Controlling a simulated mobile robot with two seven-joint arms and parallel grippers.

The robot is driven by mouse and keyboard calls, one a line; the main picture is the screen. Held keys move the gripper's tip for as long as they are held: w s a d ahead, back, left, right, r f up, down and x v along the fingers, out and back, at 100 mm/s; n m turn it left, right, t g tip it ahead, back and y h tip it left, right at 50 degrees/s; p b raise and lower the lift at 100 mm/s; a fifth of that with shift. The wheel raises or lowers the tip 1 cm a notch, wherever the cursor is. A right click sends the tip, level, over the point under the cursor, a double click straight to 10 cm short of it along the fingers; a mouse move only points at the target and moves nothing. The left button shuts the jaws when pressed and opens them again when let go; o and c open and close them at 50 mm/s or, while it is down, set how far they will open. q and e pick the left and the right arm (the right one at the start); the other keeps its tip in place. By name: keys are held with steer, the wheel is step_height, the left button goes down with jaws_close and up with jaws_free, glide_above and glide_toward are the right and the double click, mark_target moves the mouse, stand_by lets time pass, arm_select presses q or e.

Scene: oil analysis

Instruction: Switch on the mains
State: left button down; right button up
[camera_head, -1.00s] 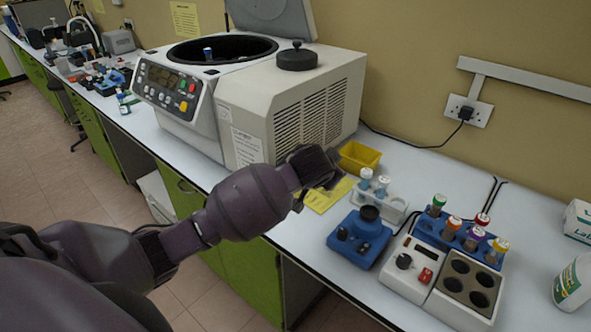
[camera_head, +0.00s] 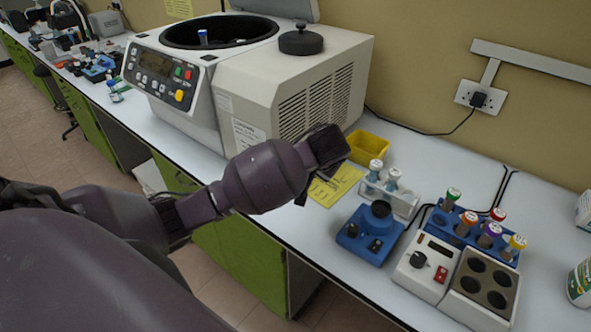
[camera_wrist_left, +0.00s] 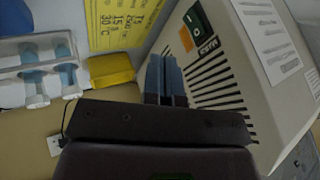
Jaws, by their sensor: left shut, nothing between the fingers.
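The mains switch (camera_wrist_left: 196,20) is a dark green rocker with a white mark, on the side panel of the centrifuge in the left wrist view. An orange label and the word MAINS are beside it. In the head view the switch is hidden, while the big off-white centrifuge (camera_head: 255,85) shows with its lid raised. My left gripper (camera_wrist_left: 165,62) is shut and empty, its fingers close to the vented panel and apart from the switch in the picture; I cannot tell whether they touch the panel. In the head view my left wrist is at the centrifuge's right front corner. My right gripper is not in view.
A yellow tray (camera_head: 367,146), a tube rack (camera_head: 403,207), a blue vortex mixer (camera_head: 371,229) and a heating block (camera_head: 487,285) stand right of the centrifuge. A yellow note (camera_head: 335,188) lies on the bench. A wall socket (camera_head: 479,97) holds a plug.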

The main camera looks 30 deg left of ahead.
arm_select(q)
steer(key=shift+w+f, duration=0.1)
steer(key=x, duration=1)
steer(key=shift+w+a, duration=0.1)
steer(key=shift+a, duration=1.1)
steer(key=shift+a+f+p, duration=0.15)
steer(key=shift+a+p, duration=0.15)
steer(key=shift+a, duration=0.45)
steer(key=shift+w, duration=0.1)
